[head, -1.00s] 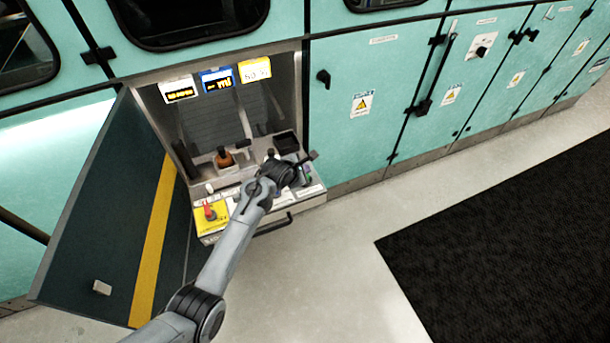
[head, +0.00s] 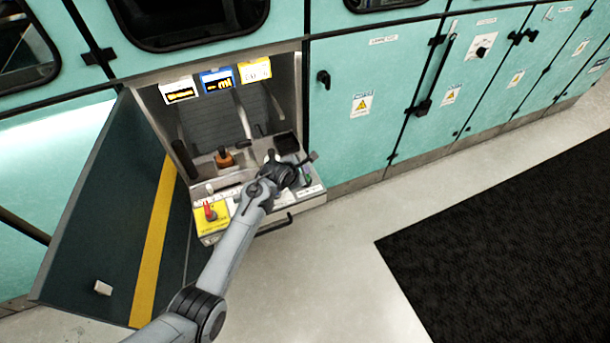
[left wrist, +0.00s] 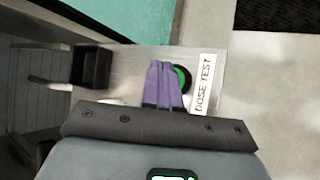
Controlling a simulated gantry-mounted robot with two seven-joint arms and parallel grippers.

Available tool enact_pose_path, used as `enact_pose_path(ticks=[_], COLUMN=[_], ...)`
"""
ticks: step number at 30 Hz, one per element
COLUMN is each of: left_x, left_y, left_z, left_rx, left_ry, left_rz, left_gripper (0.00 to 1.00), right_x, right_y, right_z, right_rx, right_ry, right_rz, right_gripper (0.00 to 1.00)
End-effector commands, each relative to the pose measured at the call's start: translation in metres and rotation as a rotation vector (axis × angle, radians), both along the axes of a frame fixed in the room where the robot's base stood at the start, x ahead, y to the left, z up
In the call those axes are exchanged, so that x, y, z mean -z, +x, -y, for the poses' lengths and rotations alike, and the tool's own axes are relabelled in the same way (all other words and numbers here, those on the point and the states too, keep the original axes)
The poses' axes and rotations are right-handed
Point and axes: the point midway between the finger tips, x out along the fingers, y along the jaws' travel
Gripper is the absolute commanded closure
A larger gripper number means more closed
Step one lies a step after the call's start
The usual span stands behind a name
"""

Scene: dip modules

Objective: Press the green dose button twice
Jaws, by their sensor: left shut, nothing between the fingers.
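The green dose button (left wrist: 183,76) sits in a dark ring on the metal panel, beside a white "DOSE TEST" label (left wrist: 204,82) in the left wrist view. My left gripper (left wrist: 160,66) is shut and empty; its purple fingers cover the left part of the button. I cannot tell whether the fingertips touch it. In the head view my left gripper (head: 303,173) is over the right end of the console shelf, where a small patch of green shows beside it. My right gripper is not in view.
A black square tray (left wrist: 92,66) is set in the panel to the left of the fingers. The console also has a red switch on a yellow plate (head: 212,222) and an orange-brown knob (head: 224,158). An opened panel door (head: 100,215) stands at left.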

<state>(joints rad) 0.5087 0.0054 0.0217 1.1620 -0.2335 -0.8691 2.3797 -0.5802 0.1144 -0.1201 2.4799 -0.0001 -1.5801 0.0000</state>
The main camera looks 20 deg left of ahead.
Motion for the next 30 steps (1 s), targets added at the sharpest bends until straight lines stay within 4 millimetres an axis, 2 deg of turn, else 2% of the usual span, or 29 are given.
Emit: enact_pose_path(ticks=[30], left_x=[0.0092], left_y=[-0.0002], left_z=[0.0008], left_rx=[0.001], left_ry=[-0.001], left_rz=[-0.002], left_gripper=[1.0], right_x=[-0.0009], right_y=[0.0], right_z=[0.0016], right_rx=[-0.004], right_ry=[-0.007], right_rz=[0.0], right_gripper=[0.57])
